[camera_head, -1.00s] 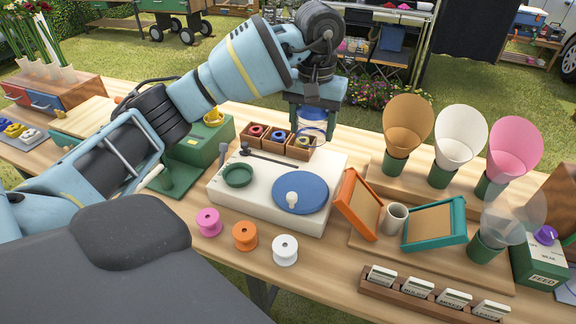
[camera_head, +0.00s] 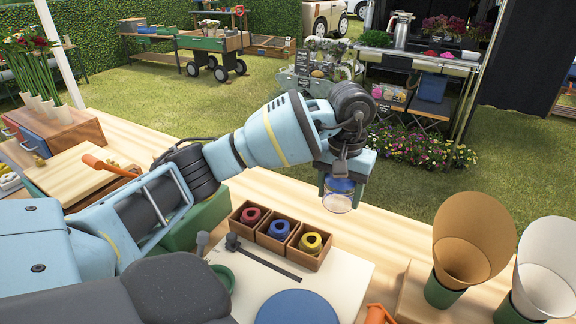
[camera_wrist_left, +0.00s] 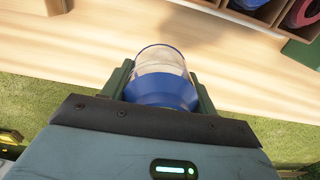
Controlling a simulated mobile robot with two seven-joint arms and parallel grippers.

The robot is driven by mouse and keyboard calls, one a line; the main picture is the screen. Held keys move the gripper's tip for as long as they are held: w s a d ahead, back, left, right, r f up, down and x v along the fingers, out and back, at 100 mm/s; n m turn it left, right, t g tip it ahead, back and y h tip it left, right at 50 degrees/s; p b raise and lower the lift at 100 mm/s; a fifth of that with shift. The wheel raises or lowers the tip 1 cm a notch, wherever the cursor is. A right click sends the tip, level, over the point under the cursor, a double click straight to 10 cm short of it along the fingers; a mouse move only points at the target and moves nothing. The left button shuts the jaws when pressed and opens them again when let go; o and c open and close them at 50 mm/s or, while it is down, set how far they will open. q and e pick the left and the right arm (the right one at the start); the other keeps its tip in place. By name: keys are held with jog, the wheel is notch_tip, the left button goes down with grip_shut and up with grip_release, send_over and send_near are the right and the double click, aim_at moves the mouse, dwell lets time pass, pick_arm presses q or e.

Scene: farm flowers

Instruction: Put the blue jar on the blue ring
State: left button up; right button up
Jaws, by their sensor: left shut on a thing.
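The blue jar (camera_head: 339,194), clear with a blue part at the gripper end, hangs in my left gripper (camera_head: 342,183). In the wrist view the jar (camera_wrist_left: 162,82) sits between the two green fingers (camera_wrist_left: 160,90), which are shut on it. The gripper holds it in the air, right of and beyond a row of small wooden boxes in the head view. A blue ring-shaped thing (camera_head: 278,229) lies in the middle box, between a red one (camera_head: 251,216) and a yellow one (camera_head: 310,242). My right gripper is not in view.
A white base (camera_head: 348,276) with a flat blue disc (camera_head: 297,308) and a green ring (camera_head: 222,279) lies in front of the boxes. Brown (camera_head: 472,236) and white (camera_head: 547,262) cones stand at right. The wooden tabletop (camera_head: 395,229) is bare between boxes and cones.

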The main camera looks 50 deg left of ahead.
aim_at(334, 225)
pick_arm(q)
jog(key=shift+w+a+f, duration=0.1)
jog(key=shift+w+f, duration=0.05)
jog(key=shift+f, duration=4.9)
jog(key=shift+f, duration=0.15)
jog(key=o, duration=1.4)
jog(key=shift+c, duration=0.2)
notch_tip(334, 225, up, 12)
jog(key=shift+r, duration=0.15)
